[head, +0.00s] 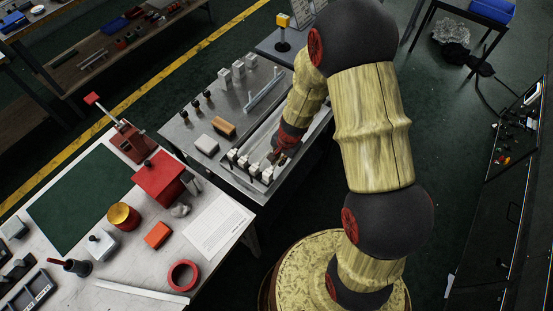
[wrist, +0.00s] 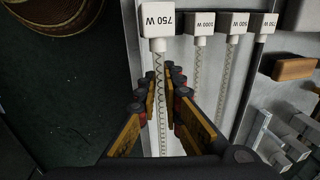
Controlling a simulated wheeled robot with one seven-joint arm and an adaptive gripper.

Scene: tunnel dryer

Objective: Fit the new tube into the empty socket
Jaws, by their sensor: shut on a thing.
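Several clear tubes with coiled filaments and white end caps lie side by side on the grey metal bench (head: 180,120). In the wrist view the leftmost tube, capped "750 W" (wrist: 157,20), runs between the fingers of my gripper (wrist: 170,85), which is shut on it. Its cap looks larger than the others, so it seems nearer the camera; whether it touches the bench I cannot tell. Beside it are caps marked "1000 W" (wrist: 200,22), "500 W" (wrist: 233,22) and "750 W" (wrist: 263,24). In the head view my gripper (head: 279,155) is over this row. I cannot make out the empty socket.
A brown block (head: 224,130) and a pale block (head: 205,143) lie left of the row. A grey rail (head: 265,92), white upright blocks (head: 238,69) and dark pegs (head: 196,107) stand farther back. A cluttered table with a red box (head: 160,178) adjoins at lower left.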

